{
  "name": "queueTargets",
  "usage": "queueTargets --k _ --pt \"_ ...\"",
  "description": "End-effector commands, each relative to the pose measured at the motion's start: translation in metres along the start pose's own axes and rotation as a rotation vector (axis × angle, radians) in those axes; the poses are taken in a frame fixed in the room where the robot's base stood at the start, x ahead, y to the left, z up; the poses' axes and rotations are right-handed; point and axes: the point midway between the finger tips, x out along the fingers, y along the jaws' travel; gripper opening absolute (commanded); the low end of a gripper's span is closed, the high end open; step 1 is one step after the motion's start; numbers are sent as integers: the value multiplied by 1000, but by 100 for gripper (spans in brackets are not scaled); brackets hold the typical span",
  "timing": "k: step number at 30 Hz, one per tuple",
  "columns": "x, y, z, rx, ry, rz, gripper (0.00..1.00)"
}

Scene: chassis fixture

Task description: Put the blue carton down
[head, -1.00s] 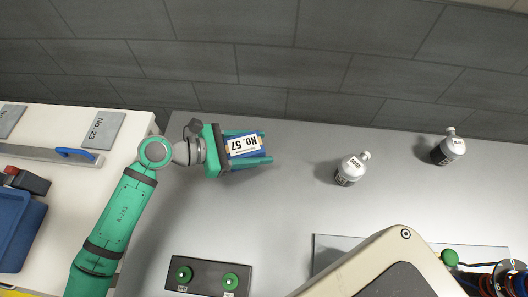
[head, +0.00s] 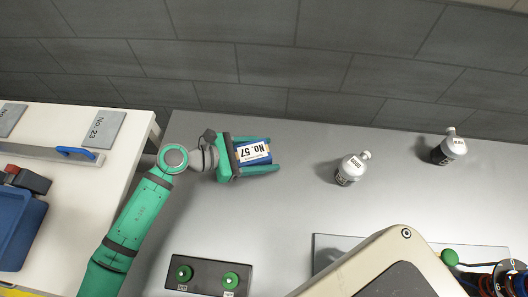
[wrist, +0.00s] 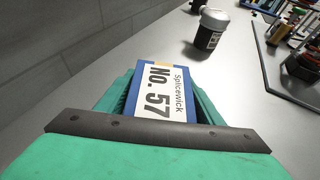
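The blue carton (head: 253,152) has a white label reading "No. 57" and lies between the two green fingers of my gripper (head: 262,155). In the wrist view the carton (wrist: 157,92) sits between the fingers, its label also reading "Splicewick". The fingers look closed against its sides. The carton is over the left part of the grey table (head: 290,215). I cannot tell whether its underside touches the table.
A bottle with a white cap (head: 352,168) stands right of the carton, and another bottle (head: 449,148) stands farther right. A black box with two green buttons (head: 207,277) is at the front. The table between the carton and the first bottle is clear.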

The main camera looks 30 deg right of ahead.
Motion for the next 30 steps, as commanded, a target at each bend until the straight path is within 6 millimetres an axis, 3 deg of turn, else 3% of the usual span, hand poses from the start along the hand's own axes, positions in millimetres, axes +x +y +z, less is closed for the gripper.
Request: queueTargets --k 14,30 --pt "-8 0 2 0 2 2 72" --pt "-104 1 2 -1 2 2 72"
